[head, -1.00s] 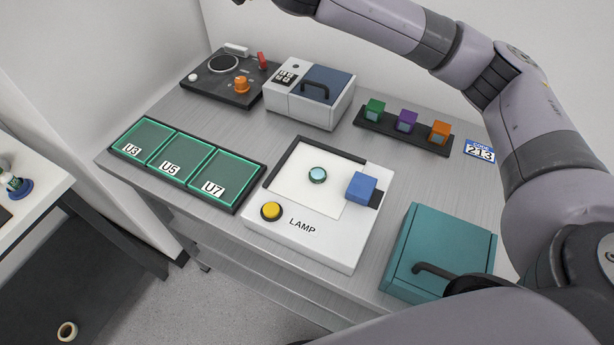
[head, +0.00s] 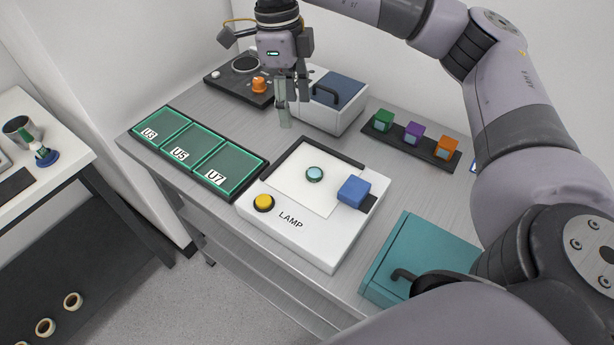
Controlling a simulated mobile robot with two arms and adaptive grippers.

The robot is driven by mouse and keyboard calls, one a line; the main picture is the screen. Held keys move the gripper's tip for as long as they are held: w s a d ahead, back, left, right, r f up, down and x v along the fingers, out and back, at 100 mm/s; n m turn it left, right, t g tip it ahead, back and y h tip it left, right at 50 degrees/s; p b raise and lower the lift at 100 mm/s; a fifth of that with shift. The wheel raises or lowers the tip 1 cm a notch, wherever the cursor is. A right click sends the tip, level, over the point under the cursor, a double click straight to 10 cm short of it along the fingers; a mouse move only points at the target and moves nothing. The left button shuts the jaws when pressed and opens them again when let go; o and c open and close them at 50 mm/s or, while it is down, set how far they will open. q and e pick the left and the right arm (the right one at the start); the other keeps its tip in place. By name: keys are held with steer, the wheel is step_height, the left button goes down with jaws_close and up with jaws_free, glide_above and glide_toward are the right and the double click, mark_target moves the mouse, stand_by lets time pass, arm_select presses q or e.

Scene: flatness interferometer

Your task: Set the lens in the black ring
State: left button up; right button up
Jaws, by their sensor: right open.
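A small round pale-teal glass disc, which looks like the lens (head: 315,174), lies on the white top of the lamp box (head: 335,232). The black ring (head: 247,64) is on top of a black device at the back left, with its opening showing. My right gripper (head: 287,112) points down above the table, behind and to the left of the disc and in front of the grey-white box. It is open, and I see nothing in it. It is apart from both the disc and the ring. My left gripper is not in view.
The lamp box has a yellow button (head: 263,203) and a blue block (head: 354,191). A tray of green squares (head: 214,194) lies left.

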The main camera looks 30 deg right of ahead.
steer(key=d, duration=0.1)
glide_above(314, 172)
steer(key=w, duration=0.2)
steer(key=shift+h, duration=0.3)
steer(key=f, duration=0.8)
steer(key=a+f, duration=0.1)
steer(key=f, duration=0.2)
steer(key=shift+s+f, duration=0.2)
steer(key=shift+f, duration=0.2)
steer(key=f+p, duration=0.1)
steer(key=s+f, duration=0.1)
steer(key=f, duration=0.1)
steer(key=d+f+p, duration=0.1)
steer(key=shift+s+f+p, duration=0.2)
steer(key=shift+f+p, duration=0.15)
steer(key=shift+f, duration=0.25)
steer(key=shift+a, duration=0.1)
steer(key=shift+c, duration=0.5)
steer(key=c, duration=1.1)
steer(key=shift+r, duration=0.1)
